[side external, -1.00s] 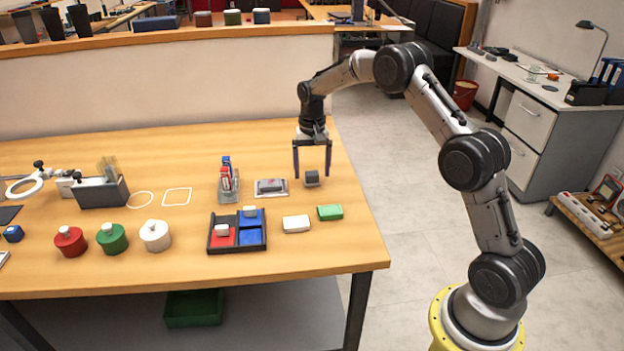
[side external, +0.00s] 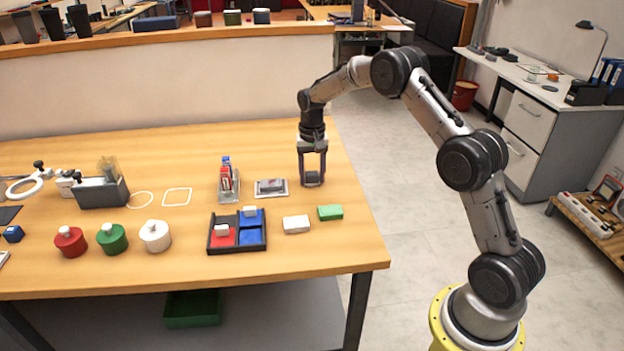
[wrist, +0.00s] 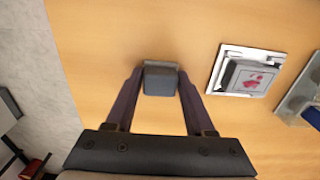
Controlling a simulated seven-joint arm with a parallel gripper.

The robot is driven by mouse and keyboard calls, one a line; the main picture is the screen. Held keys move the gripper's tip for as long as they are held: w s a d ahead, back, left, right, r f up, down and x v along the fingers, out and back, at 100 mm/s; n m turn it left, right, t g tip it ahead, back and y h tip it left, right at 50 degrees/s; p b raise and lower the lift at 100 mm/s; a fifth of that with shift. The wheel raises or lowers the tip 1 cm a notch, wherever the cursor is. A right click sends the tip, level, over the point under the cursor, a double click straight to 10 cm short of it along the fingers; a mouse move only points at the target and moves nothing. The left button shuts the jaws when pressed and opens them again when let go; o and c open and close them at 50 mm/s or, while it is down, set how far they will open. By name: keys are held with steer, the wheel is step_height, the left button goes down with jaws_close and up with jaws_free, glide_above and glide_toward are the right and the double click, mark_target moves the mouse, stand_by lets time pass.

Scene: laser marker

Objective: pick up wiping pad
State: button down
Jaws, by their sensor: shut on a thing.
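A small dark grey block (side external: 312,178), which looks like the wiping pad, sits on the table near its right end. My gripper (side external: 312,184) points straight down with a finger on each side of it. In the wrist view the block (wrist: 160,79) sits between the fingertips of my gripper (wrist: 160,84), which is shut on it. The block appears to rest on the table still. Its side faces are partly hidden by the fingers.
A white block (side external: 296,224) and a green block (side external: 330,212) lie nearer the front. A black tray (side external: 237,251) holds red and blue pads.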

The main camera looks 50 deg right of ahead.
steer(key=shift+r, duration=0.15)
steer(key=shift+r, duration=0.6)
steer(key=s+a+r, duration=0.2)
steer(key=s+r, duration=0.3)
steer(key=s, duration=0.1)
steer(key=s+a+r, duration=0.2)
steer(key=s+r, duration=0.4)
steer(key=s, duration=0.1)
steer(key=shift+s+a+r, duration=0.15)
steer(key=shift+a+r, duration=0.1)
steer(key=c, duration=1)
jaws_free()
steer(key=c, duration=0.4)
steer(key=shift+c, duration=0.3)
